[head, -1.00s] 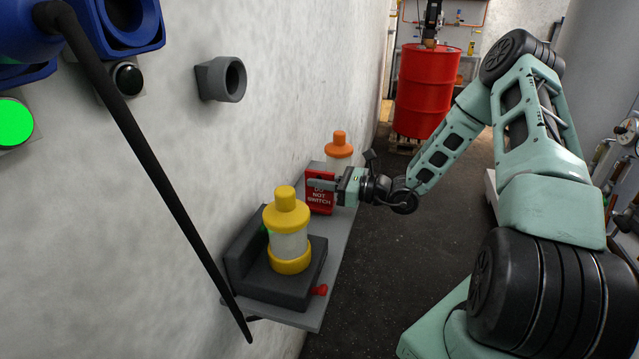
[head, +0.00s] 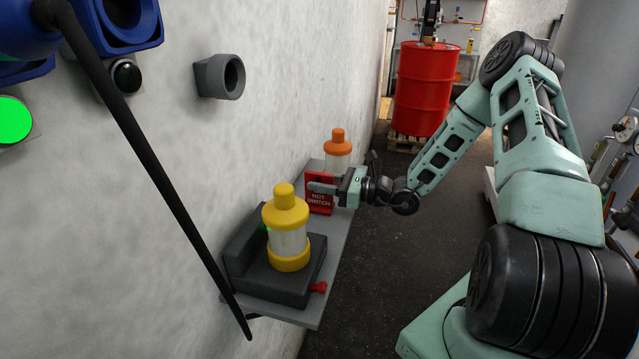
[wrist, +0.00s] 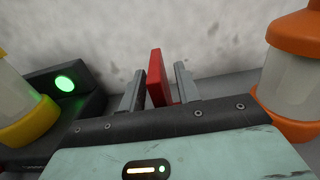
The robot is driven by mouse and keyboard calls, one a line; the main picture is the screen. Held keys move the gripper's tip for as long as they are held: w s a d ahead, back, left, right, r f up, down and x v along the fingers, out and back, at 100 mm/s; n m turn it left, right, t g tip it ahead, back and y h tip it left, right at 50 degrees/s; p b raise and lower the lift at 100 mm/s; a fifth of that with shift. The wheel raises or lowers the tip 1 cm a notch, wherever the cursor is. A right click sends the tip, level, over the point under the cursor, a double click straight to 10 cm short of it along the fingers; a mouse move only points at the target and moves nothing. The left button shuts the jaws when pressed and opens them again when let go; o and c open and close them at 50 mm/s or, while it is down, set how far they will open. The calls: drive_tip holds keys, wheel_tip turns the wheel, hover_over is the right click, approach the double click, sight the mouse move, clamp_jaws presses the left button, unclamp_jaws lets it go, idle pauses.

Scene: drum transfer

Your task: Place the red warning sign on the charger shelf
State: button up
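The red warning sign (head: 319,206) stands upright on the grey charger shelf (head: 334,262), between the yellow-capped and orange-capped cylinders. My gripper (head: 324,186) is at the sign's upper part, and its near finger covers part of the white lettering. In the wrist view the sign (wrist: 159,80) shows edge-on between my two fingers. My gripper (wrist: 160,88) is open there, with a small gap to the sign on each side. The sign's lower edge is partly hard to see.
The yellow-capped cylinder (head: 287,228) sits in the dark charger (head: 262,283) at the near end, left of my gripper. The orange-capped cylinder (head: 338,150) stands close behind the sign. The wall runs along the shelf's left; open floor (head: 385,240) lies right.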

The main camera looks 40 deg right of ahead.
drive_tip(key=b+v, duration=0.3)
drive_tip(key=v, duration=0.8)
drive_tip(key=shift+s+d, duration=0.15)
drive_tip(key=shift+d, duration=0.05)
